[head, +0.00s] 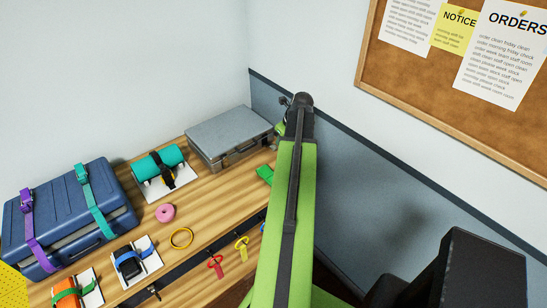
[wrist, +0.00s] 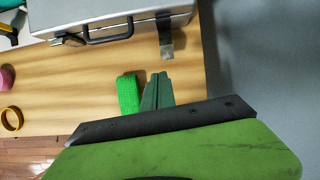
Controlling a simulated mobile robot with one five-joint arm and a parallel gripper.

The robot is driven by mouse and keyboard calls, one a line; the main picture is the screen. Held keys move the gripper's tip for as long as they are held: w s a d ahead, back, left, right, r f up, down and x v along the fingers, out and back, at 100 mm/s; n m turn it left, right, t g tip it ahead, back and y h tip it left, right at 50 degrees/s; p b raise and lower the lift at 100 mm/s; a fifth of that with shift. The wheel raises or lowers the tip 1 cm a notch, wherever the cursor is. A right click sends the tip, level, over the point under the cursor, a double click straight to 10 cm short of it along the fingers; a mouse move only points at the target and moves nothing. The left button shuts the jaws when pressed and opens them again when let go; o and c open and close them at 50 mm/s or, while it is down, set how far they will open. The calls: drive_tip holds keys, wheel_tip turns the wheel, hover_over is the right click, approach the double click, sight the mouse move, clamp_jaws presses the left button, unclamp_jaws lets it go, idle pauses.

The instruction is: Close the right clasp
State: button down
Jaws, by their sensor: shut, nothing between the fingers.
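The grey metal case (wrist: 105,15) lies at the top of the wrist view with its black handle (wrist: 110,33) toward me; it also shows in the head view (head: 228,135). The right clasp (wrist: 166,40) is a metal latch that hangs down past the case's front edge and looks open. The left clasp (wrist: 68,40) is at the case's front left. My gripper (wrist: 158,76) is shut and empty, its green fingers a little below the right clasp in the picture and apart from it. In the head view my own arm hides the gripper.
A green strap bundle (wrist: 128,93) lies on the wooden table (wrist: 75,85) just left of my fingers. The grey wall (wrist: 260,70) is close on the right.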

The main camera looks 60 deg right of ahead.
drive_tip(key=shift+s+d+m, duration=0.55)
drive_tip(key=shift+s+m, duration=0.05)
drive_tip(key=shift+s, duration=0.05)
